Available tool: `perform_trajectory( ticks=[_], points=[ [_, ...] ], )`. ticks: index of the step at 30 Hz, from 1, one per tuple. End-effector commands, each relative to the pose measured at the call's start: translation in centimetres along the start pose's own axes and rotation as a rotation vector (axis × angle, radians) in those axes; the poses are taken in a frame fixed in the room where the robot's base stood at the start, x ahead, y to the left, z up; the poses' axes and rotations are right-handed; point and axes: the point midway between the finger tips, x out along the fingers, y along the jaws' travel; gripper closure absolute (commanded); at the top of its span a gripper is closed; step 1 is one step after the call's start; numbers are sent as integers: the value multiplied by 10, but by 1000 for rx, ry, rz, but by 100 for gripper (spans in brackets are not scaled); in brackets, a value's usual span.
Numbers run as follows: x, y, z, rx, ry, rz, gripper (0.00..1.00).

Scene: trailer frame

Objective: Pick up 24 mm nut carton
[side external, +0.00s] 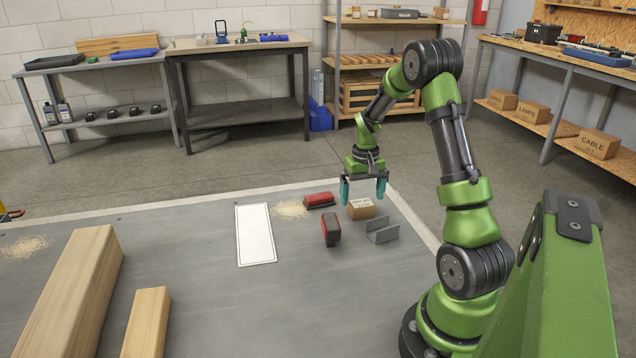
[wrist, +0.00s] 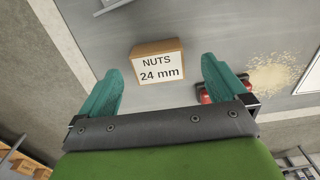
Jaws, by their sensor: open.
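The 24 mm nut carton (side external: 361,208) is a small brown box with a white label on the grey work surface. In the wrist view the carton (wrist: 157,62) reads "NUTS 24 mm" and appears between and beyond my fingers. My gripper (side external: 363,190) is open and empty, with its teal fingers spread above the carton. In the wrist view my gripper (wrist: 160,85) shows both fingers apart, with the carton not touching either one. The exact height gap is hard to tell.
A red and black block (side external: 331,231) stands left of the carton, and a red item (side external: 319,200) lies behind it. A grey metal channel (side external: 382,230) is close at the right front. A white panel (side external: 256,234), sawdust (side external: 291,209) and wooden beams (side external: 75,290) lie further left.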

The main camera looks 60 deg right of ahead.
Motion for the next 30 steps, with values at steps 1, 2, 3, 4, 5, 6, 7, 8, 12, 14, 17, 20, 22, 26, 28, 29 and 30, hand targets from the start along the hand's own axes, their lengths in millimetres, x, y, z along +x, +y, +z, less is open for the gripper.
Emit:
perform_trajectory(
  ticks=[1, 2, 3, 4, 5, 6, 7, 8, 12, 14, 17, 20, 22, 26, 28, 29, 30],
  points=[
    [8, 1, -1, 1, -4, 0, 1],
    [13, 2, -2, 1, -4, 0, 1],
    [19, 3, -4, 1, -4, 0, 1],
    [24, 3, -5, 1, -4, -1, 1],
    [28, 4, -6, 0, -4, -1, 1],
    [33, 3, -6, 0, -4, -1, 1],
    [37, 3, -6, 1, -3, -1, 1],
    [40, 3, -6, 1, -3, -1, 1],
    [45, 3, -6, 1, 0, -1, 1],
    [45, 3, -6, 0, 0, -1, 1],
    [45, 3, -6, 0, 0, 0, 1],
    [45, 3, -6, 0, 0, 0, 15],
    [45, 3, -6, 0, 0, 0, 26],
    [44, 3, -6, 0, 0, 0, 45],
    [44, 3, -6, 0, 0, 0, 56],
    [44, 3, -6, 0, 0, 0, 61],
    [44, 3, -6, 0, 0, 0, 66]
  ],
)
